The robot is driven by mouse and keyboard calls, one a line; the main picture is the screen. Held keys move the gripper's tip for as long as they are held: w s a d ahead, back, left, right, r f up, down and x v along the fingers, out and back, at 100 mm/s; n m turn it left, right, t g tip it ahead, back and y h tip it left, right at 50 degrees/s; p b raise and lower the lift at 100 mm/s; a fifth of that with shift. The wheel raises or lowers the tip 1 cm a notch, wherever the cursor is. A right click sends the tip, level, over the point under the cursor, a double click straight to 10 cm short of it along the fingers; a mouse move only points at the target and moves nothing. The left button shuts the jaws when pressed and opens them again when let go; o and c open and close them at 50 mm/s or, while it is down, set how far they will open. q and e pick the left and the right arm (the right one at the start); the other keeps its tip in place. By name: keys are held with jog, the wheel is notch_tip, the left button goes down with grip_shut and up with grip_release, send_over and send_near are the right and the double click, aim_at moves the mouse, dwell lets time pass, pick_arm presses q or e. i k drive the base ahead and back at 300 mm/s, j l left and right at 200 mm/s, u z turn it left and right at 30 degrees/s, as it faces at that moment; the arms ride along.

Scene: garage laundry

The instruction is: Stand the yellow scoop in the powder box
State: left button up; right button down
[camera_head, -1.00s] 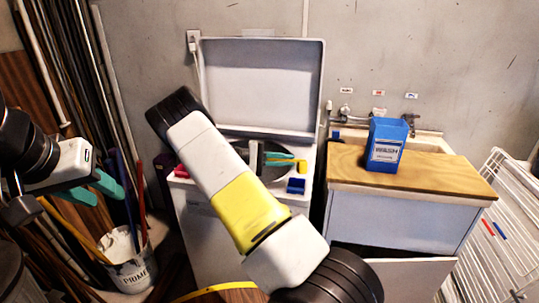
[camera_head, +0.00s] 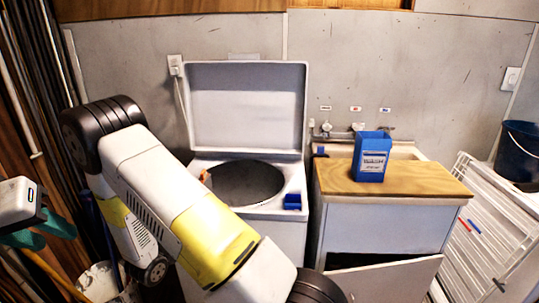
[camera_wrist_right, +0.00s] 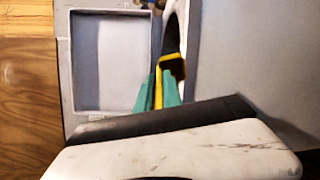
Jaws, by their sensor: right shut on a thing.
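The powder box (camera_head: 371,160) is blue with a pale label and stands upright on the wooden counter right of the washer. The yellow scoop (camera_wrist_right: 171,64) shows in the right wrist view, between the teal fingers of my right gripper (camera_wrist_right: 159,90), which is shut on it. In the head view my right arm hides that gripper and the scoop. My left gripper (camera_head: 40,230) is at the left edge of the head view, its teal fingers apart and empty, far from the box.
A sink with taps lies behind the wooden counter (camera_head: 420,180). A white drying rack (camera_head: 495,230) and dark bucket (camera_head: 521,150) are at the right. Poles crowd the left.

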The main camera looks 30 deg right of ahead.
aim_at(369, 156)
jog(key=k+l, duration=0.1)
jog(key=l, duration=0.3)
jog(key=k+l, duration=0.15)
jog(key=l, duration=0.2)
jog(key=k+l, duration=0.1)
jog(key=l, duration=0.3)
jog(key=k+l+u, duration=0.1)
jog(key=l, duration=0.3)
jog(key=k+l, duration=0.15)
jog(key=l, duration=0.2)
